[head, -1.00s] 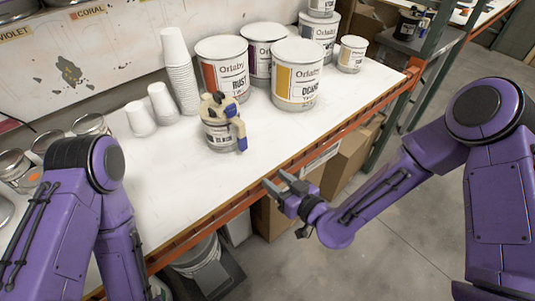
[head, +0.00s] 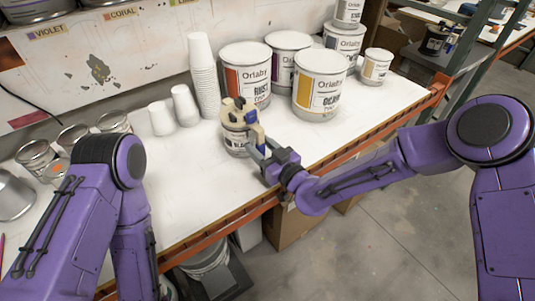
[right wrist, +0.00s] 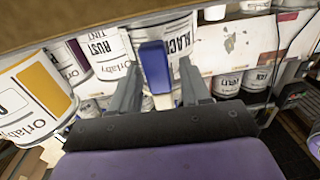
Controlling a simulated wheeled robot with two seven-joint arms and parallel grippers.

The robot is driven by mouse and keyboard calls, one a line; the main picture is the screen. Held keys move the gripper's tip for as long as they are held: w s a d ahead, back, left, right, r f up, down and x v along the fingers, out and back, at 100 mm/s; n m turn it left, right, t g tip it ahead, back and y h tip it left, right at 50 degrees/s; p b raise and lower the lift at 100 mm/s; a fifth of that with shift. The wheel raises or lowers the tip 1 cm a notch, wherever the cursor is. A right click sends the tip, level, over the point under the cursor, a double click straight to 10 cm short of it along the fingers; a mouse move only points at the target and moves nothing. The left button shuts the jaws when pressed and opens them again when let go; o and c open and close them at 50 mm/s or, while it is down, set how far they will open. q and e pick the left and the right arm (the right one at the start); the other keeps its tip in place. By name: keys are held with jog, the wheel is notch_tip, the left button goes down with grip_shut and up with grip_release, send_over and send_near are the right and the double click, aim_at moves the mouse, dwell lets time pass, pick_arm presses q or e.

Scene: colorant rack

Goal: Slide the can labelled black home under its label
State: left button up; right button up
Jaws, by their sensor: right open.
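The can labelled black (head: 235,138) is a small pale can standing on the white bench, with a beige and blue clamp-like piece (head: 240,112) on its top and side. In the right wrist view the can (right wrist: 177,42) shows the word BLACK, partly covered by the blue end of that piece (right wrist: 154,65). My right gripper (head: 259,151) is open at the can's near right side, with the blue end between its fingers (right wrist: 160,85) in the picture. I cannot tell whether they touch it. My left gripper is out of view. No label reading black shows on the rack.
Large tint cans (head: 320,85) stand behind and right of the can. Stacked paper cups (head: 205,80) are to its left. VIOLET and CORAL labels (head: 122,13) mark the rack above. The bench's orange front edge (head: 340,155) lies below my right arm. The bench front left of the can is clear.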

grip_shut()
jog(key=shift+r, duration=0.1)
jog(key=shift+r, duration=0.1)
